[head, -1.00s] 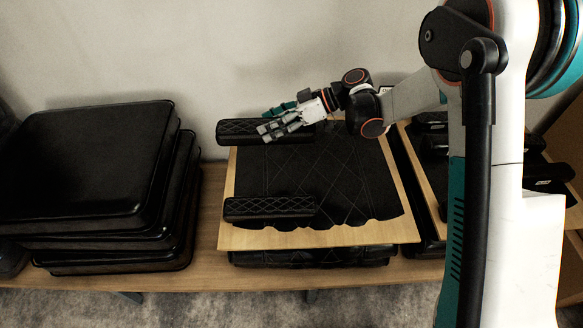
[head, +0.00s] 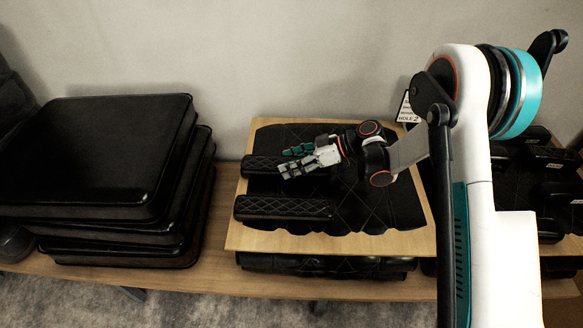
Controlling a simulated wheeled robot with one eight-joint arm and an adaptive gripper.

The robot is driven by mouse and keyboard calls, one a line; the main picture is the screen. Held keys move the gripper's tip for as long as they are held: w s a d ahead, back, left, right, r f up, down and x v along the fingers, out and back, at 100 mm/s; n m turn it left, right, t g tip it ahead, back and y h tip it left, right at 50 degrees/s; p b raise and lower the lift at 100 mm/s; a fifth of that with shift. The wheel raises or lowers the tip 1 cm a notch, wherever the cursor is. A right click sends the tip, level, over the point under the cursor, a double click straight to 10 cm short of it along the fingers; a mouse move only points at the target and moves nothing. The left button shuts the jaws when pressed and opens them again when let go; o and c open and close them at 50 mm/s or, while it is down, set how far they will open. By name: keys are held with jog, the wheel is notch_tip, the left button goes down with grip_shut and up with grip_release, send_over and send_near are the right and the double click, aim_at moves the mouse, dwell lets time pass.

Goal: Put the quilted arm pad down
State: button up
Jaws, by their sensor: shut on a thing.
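My gripper (head: 288,163) is shut on a black quilted arm pad (head: 260,165), gripping it near its middle. The pad lies level and crosswise over the black quilted panel on the wooden board (head: 250,238). Its left end is near the board's left edge, and my gripper hides part of its right half. I cannot tell whether the pad touches the panel or hangs just above it. A second, similar quilted arm pad (head: 283,208) lies parallel in front of it, with a narrow gap between them.
Stacked black cushions (head: 95,150) stand left on the wooden bench (head: 212,225). Another quilted piece (head: 325,265) lies under the board. The quilted panel (head: 385,200) is bare to the right of the pads. Black parts (head: 535,180) crowd the right side, behind my arm. A wall is behind.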

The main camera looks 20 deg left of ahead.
jog(key=shift+f, duration=0.75)
jog(key=o, duration=1.4)
jog(key=shift+r, duration=0.1)
jog(key=p+v, duration=0.4)
jog(key=v, duration=0.8)
jog(key=shift+r, duration=0.1)
